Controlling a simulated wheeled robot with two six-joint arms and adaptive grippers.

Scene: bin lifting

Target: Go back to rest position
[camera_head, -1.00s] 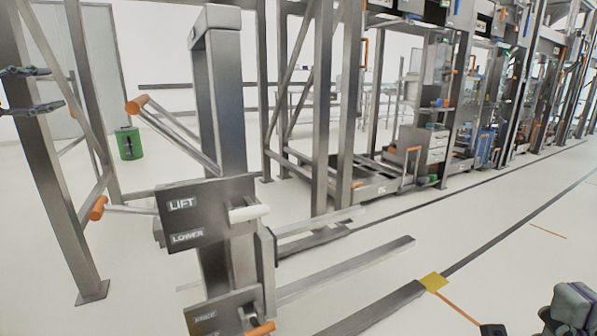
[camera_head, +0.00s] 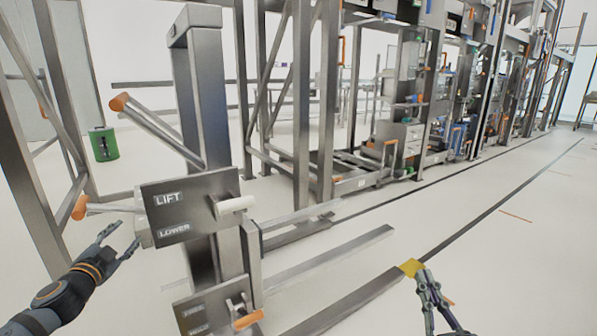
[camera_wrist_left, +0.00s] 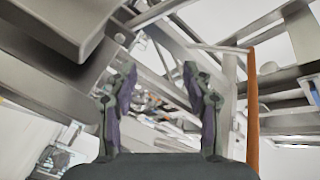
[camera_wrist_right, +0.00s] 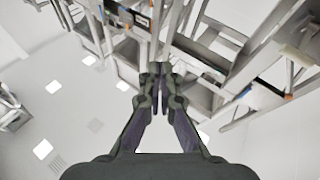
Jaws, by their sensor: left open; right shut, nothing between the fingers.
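My left gripper (camera_head: 122,243) is at the lower left of the head view, fingers apart and empty, just left of the lift's control panel. In the left wrist view (camera_wrist_left: 160,85) its two fingers stand wide apart with nothing between them. My right gripper (camera_head: 425,277) is at the lower right of the head view, in front of the yellow floor mark. In the right wrist view (camera_wrist_right: 155,80) its fingers are closed together and hold nothing. The lift (camera_head: 208,95) stands upright with a dark LIFT/LOWER panel (camera_head: 185,208) and a white-handled lever (camera_head: 236,204).
Long metal forks (camera_head: 330,258) extend right from the lift. Orange-ended handles (camera_head: 119,102) stick out at its left. Metal frame posts (camera_head: 22,160) stand close at the left. A green canister (camera_head: 104,145) is behind. Floor at the right is open.

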